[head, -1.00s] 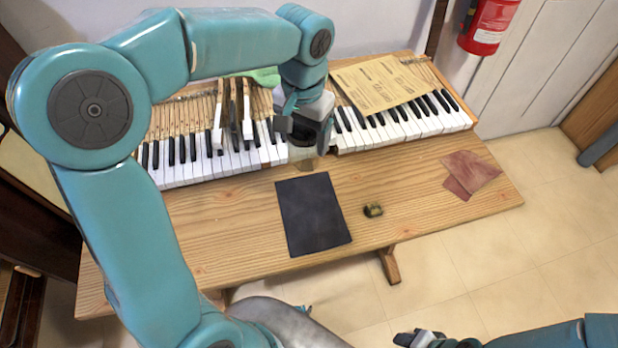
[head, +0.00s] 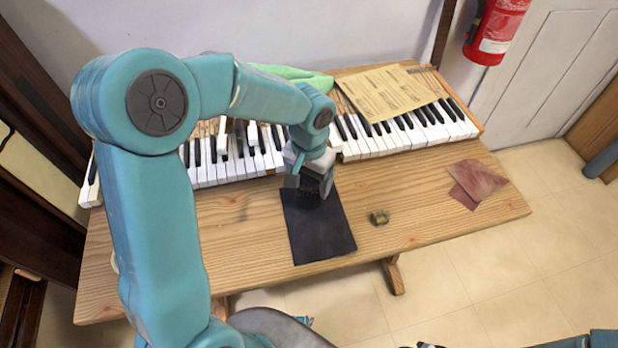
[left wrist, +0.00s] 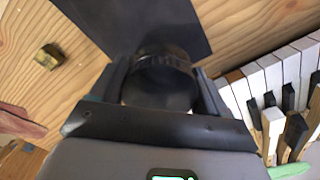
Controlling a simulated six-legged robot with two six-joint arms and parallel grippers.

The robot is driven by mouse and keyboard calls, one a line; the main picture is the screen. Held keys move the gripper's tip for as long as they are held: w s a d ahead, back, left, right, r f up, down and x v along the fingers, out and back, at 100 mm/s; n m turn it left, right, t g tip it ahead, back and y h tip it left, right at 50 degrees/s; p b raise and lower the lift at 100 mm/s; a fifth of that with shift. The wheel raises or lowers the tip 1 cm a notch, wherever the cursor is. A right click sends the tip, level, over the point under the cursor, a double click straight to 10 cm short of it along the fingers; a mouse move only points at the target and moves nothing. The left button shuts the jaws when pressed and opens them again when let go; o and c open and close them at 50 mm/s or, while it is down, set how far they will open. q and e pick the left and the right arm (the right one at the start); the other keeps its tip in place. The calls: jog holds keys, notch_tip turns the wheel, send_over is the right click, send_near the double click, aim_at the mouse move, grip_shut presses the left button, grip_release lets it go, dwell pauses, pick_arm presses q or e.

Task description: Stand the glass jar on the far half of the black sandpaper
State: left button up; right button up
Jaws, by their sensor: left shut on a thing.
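The black sandpaper (head: 322,230) lies flat on the wooden table, and it also shows at the top of the left wrist view (left wrist: 130,22). My left gripper (head: 312,188) is low over the far end of the sandpaper. In the left wrist view it is shut on the glass jar (left wrist: 163,68), whose dark round top sits between the two fingers. In the head view the gripper mostly hides the jar. I cannot tell whether the jar's base touches the sandpaper. Only a bit of my right gripper (head: 428,345) shows at the bottom edge.
A small brassy block (head: 379,217) lies right of the sandpaper. Reddish sandpaper pieces (head: 476,182) lie farther right. The table between is clear.

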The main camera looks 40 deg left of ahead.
pick_arm(q)
jog(key=shift+f, duration=0.15)
jog(key=o, duration=1.3)
jog(key=shift+w, duration=0.1)
jog(key=shift+o, duration=0.2)
jog(key=shift+r, duration=0.35)
notch_tip(320, 180, up, 11)
jog(key=shift+f+p, duration=0.1)
jog(key=shift+p, duration=0.5)
jog(key=shift+r, duration=0.45)
